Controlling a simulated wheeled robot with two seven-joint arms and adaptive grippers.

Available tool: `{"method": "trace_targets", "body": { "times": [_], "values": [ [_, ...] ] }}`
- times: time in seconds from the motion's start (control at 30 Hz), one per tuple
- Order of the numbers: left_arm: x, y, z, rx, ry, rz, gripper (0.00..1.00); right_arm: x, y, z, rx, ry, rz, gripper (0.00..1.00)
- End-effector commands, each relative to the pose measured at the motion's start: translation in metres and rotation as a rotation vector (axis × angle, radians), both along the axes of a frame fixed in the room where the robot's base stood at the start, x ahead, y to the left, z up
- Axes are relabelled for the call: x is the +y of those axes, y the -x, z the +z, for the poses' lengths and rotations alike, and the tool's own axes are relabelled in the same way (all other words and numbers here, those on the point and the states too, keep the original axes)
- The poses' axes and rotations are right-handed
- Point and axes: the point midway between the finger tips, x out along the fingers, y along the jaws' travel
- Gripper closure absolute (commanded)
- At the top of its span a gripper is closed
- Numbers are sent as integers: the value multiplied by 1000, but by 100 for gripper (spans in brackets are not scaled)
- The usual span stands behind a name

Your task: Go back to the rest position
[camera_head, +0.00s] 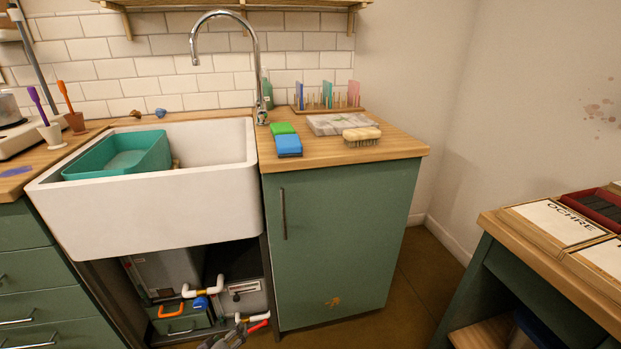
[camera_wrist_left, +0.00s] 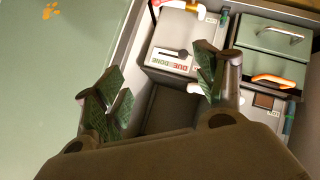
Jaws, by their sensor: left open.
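My left gripper (camera_head: 236,335) shows only in part at the bottom edge of the head view, low in front of the open space under the sink. In the left wrist view the gripper (camera_wrist_left: 160,85) is open, with its two green-padded fingers wide apart and nothing between them. Past the fingers is a grey box with a labelled slider (camera_wrist_left: 170,61), which also shows in the head view (camera_head: 243,296). My right gripper is not in view.
The under-sink space holds a green toolbox (camera_wrist_left: 274,46) with an orange handle, and white pipes (camera_head: 205,290). A closed green cabinet door (camera_head: 330,250) stands to its right. A sink (camera_head: 180,210) is above. Open floor (camera_head: 415,275) lies before another table (camera_head: 540,255) at right.

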Motion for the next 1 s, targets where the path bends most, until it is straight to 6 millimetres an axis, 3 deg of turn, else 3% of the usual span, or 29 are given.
{"method": "trace_targets", "body": {
  "times": [0.5,1.0],
  "values": [
    [-24,65,43,249,-258,-261,29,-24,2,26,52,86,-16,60],
    [-27,139,92,461,-445,-480,29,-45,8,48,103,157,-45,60]
  ]
}}
